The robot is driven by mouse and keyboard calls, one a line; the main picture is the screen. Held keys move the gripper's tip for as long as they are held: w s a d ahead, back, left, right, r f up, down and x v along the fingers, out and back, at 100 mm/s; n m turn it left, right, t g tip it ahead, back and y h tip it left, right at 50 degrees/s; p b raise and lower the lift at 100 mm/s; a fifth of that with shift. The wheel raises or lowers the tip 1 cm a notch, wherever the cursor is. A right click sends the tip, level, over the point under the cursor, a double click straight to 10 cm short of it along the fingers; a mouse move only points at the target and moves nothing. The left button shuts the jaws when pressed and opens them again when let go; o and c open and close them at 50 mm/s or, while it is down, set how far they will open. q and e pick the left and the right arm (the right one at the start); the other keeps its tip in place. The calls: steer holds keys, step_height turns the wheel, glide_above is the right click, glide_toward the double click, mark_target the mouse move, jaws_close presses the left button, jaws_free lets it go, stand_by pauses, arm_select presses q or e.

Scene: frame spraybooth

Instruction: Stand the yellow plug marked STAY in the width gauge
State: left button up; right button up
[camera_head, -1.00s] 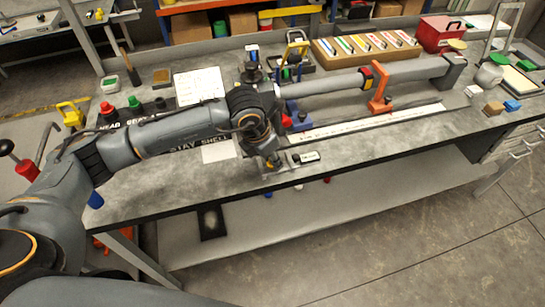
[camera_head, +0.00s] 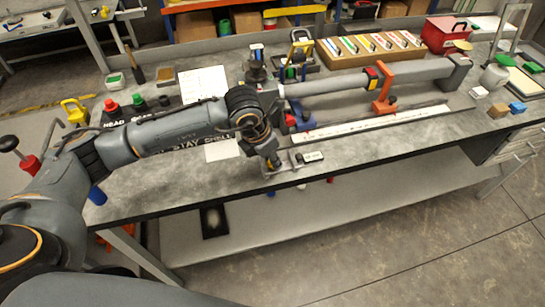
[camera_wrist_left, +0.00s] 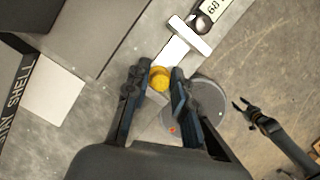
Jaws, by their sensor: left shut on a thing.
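The yellow plug (camera_wrist_left: 159,79) shows as a round yellow end between the fingertips of my left gripper (camera_wrist_left: 157,88), which is shut on it. Its marking is not visible. In the head view my left gripper (camera_head: 270,165) points down at the bench's front edge. The width gauge (camera_wrist_left: 186,36) is a pale metal bar with a crosspiece and a readout, just beyond the plug. Its readout end (camera_head: 313,157) shows right of the gripper in the head view. I cannot tell whether the plug touches the gauge. My right gripper (camera_wrist_left: 240,103) appears empty, fingers apart, at the right of the wrist view.
A long grey tube (camera_head: 420,70) with an orange clamp (camera_head: 384,90) and a white rule (camera_head: 375,122) lie to the right. The bench front (camera_head: 400,150) right of the gauge is clear.

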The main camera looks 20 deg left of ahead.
arm_select(q)
steer(key=shift+b, duration=0.3)
stand_by(0.6)
steer(key=o, duration=0.9)
steer(key=v, duration=1.2)
steer(key=shift+f, duration=0.1)
